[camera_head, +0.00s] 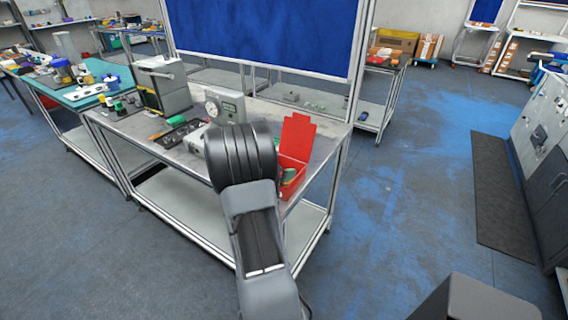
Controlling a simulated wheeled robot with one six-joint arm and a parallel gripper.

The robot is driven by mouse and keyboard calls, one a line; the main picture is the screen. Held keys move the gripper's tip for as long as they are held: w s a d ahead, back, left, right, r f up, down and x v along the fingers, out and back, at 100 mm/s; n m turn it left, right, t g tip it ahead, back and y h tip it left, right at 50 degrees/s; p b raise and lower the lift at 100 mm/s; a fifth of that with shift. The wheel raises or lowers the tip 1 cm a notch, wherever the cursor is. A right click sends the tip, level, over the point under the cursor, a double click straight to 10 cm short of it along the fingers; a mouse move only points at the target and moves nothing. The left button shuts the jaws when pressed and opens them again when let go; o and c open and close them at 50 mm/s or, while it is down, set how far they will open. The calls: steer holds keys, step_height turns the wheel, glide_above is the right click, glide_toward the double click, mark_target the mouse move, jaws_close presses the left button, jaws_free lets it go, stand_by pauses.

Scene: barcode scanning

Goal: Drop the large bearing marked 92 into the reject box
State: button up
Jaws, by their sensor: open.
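A red box (298,140) with its lid or back panel raised stands at the right end of the grey workbench (322,136). It may be the reject box, but no label is readable. Something small, greenish and brown, shows in its lower front part; I cannot tell what it is. I cannot make out a bearing or any mark 92. My arm (256,215) reaches over the bench's front edge, just left of the red box. Its thick dark joint hides part of the bench top and of the box's left side. My gripper is hidden behind the arm.
A grey instrument with a round dial (226,107) stands behind my arm. A black tray (180,134) and a grey machine (165,85) are farther left on the bench. A blue panel (265,35) rises behind.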

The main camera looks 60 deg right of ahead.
steer(key=shift+f, duration=0.1)
steer(key=v, duration=1.4)
stand_by(0.3)
